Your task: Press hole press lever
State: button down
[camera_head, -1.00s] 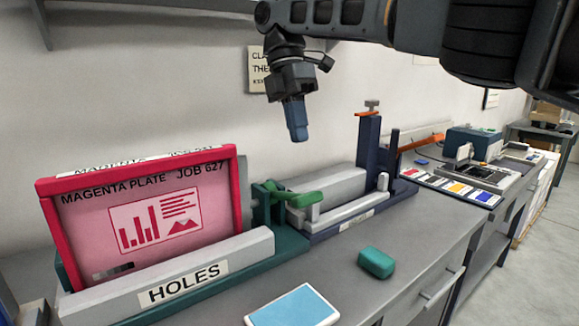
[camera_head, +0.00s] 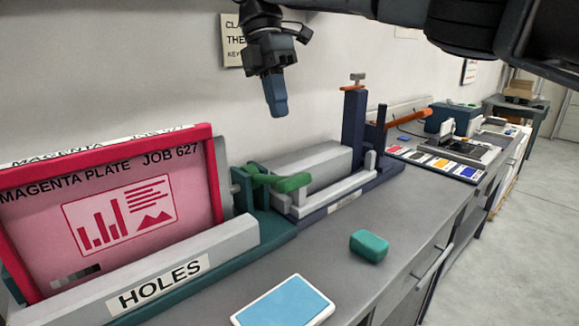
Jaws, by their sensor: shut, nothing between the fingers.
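The hole press (camera_head: 180,277) is a teal base with a grey front bar labelled HOLES, on the bench at the left. A magenta-framed plate (camera_head: 120,205) marked JOB 627 stands upright in it. Its green lever (camera_head: 282,182) is at the press's right end, lying about level and pointing right. My gripper (camera_head: 279,112) is shut and empty, pointing down. It is in the air above the lever in the picture, apart from it.
A dark blue device (camera_head: 353,130) with an orange handle (camera_head: 410,118) stands right of the lever. A teal block (camera_head: 369,246) and a blue pad (camera_head: 284,303) lie on the bench (camera_head: 340,265) in front. A colour strip (camera_head: 437,163) lies farther right.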

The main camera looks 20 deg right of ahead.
aim_at(293, 177)
jog(key=x, duration=1.1)
